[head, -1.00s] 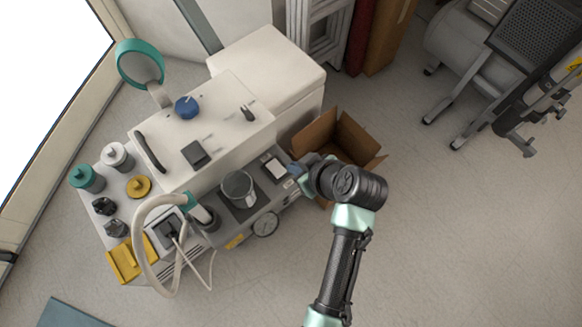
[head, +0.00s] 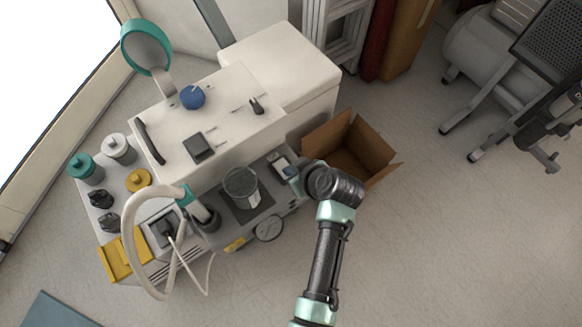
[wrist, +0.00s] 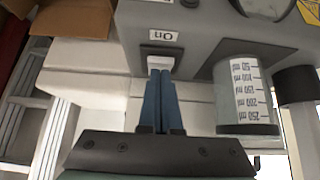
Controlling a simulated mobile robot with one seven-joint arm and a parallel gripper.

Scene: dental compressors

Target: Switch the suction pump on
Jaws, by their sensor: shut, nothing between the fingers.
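The suction pump (head: 268,205) is a grey unit at the front of the white machine, with a clear jar (head: 241,186) and a round gauge (head: 268,228). In the wrist view its grey panel (wrist: 205,35) carries an upside-down "On" label (wrist: 163,36) above a pale rocker switch (wrist: 161,61) in a dark frame. My gripper (wrist: 160,74) is shut and empty. Its blue fingertips are at the switch and hide part of it. I cannot tell whether they touch it. In the head view my gripper (head: 291,172) is at the pump's right end, partly hidden by my wrist.
An open cardboard box (head: 350,150) stands just right of the pump. A pale hose (head: 130,235) loops at the left. The white machine (head: 280,70) rises behind. In the wrist view the graduated jar (wrist: 243,95) stands right of my fingers. Floor at the lower right is clear.

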